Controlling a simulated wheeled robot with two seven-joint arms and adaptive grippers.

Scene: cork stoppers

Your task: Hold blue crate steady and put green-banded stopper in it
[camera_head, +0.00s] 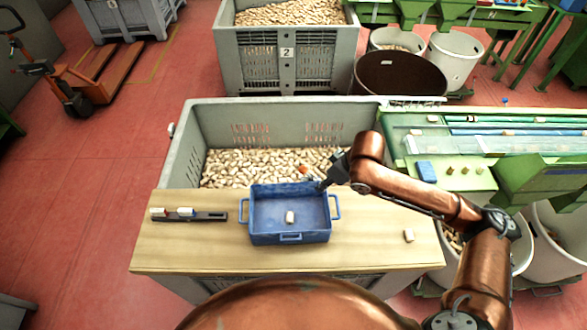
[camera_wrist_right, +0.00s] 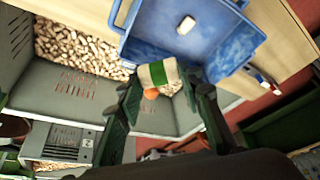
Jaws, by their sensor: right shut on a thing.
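The blue crate (camera_head: 262,238) stands on the wooden table, with one pale stopper (camera_head: 290,217) lying inside. It also shows at the top of the right wrist view (camera_wrist_right: 228,62). My right gripper (camera_head: 314,180) is at the crate's far wall, near its back right corner. In the right wrist view its fingers (camera_wrist_right: 166,92) are shut on the green-banded stopper (camera_wrist_right: 155,73). The head view hardly shows this stopper; its height over the crate rim is hard to tell. My left gripper is not in view, and no gripper is seen holding the crate.
A dark rack (camera_head: 212,217) with two banded stoppers stands left of the crate. A loose stopper (camera_head: 409,235) lies at the table's right. A grey bin (camera_head: 178,160) full of corks stands behind the table. A green machine (camera_head: 540,180) is at the right.

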